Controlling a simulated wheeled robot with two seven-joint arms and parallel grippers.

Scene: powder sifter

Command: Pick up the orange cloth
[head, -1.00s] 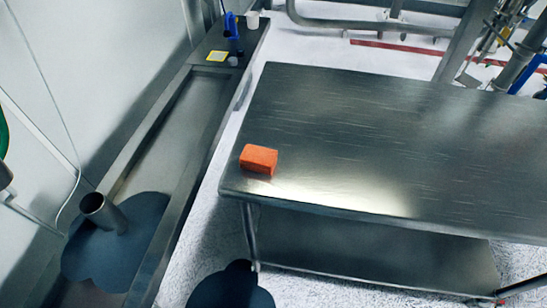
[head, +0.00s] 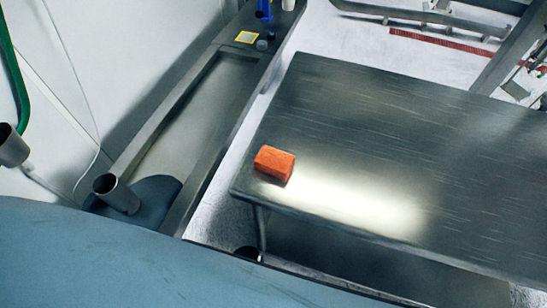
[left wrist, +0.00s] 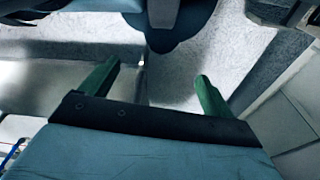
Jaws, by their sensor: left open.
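The orange cloth (head: 274,163) is a small folded block on the near left corner of the steel table (head: 400,130) in the head view. Nothing touches it there. My left gripper (left wrist: 155,85) shows in the left wrist view with its two green fingers spread apart and nothing between them. The cloth is not visible in the left wrist view. Neither gripper's fingers show in the head view, and my right gripper is in no view.
A long steel trough (head: 190,120) runs along the wall left of the table. A yellow-edged square (head: 246,37) and a blue item (head: 264,9) sit at its far end. A strip of pale floor separates trough and table. The rest of the tabletop is bare.

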